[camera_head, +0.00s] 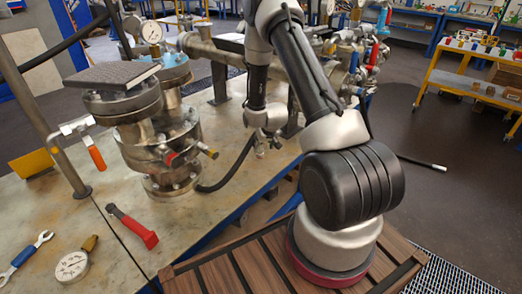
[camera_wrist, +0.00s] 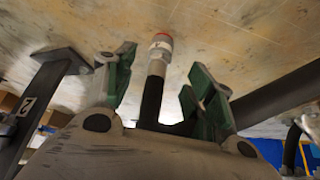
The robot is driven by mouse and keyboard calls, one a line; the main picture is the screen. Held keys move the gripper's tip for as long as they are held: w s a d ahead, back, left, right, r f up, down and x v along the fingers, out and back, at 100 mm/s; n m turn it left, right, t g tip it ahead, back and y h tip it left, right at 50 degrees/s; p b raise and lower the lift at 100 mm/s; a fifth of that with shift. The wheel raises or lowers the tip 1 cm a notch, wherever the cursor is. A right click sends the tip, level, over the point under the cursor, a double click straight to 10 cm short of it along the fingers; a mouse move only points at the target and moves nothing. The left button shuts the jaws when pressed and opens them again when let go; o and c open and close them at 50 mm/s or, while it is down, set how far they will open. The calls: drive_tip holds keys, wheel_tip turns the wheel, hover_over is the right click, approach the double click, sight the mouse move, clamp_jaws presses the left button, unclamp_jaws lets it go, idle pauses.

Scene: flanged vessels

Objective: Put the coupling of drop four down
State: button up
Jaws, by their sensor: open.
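The coupling (camera_wrist: 161,45) is a pale metal fitting with a red end on a black hose (camera_wrist: 151,100). In the wrist view it lies between and slightly beyond the two green-padded fingers of my gripper (camera_wrist: 163,85). The fingers are spread, with a gap on both sides of the hose. In the head view my gripper (camera_head: 263,130) points down near the bench's right edge, right of the flanged vessel. A black hose (camera_head: 232,165) curves from the vessel's foot up to it. I cannot tell whether the coupling touches the bench.
The flanged vessel (camera_head: 160,140) stands left of my gripper, with a dark plate (camera_head: 112,75) on top. A red-handled tool (camera_head: 133,228), a gauge (camera_head: 72,265) and a wrench (camera_head: 30,255) lie on the bench (camera_head: 60,212). A dark post (camera_wrist: 38,105) stands left in the wrist view.

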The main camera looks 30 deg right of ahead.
drive_tip(key=w+a+r+v, duration=0.1)
drive_tip(key=w+v, duration=0.1)
drive_tip(key=v, duration=1.3)
drive_tip(key=w+a+r+v, duration=0.1)
drive_tip(key=w+a+v, duration=0.15)
drive_tip(key=v, duration=1.25)
drive_tip(key=s+a+r, duration=0.1)
drive_tip(key=s+r, duration=0.3)
drive_tip(key=s, duration=0.4)
drive_tip(key=s+a+r+n+g, duration=0.1)
drive_tip(key=s+r, duration=0.4)
drive_tip(key=s, duration=0.4)
drive_tip(key=s+a+r+n+y, duration=0.1)
drive_tip(key=s+r, duration=0.3)
drive_tip(key=s, duration=0.5)
drive_tip(key=shift+a+r+g, duration=0.2)
drive_tip(key=shift+r+g, duration=0.1)
drive_tip(key=shift+g, duration=0.1)
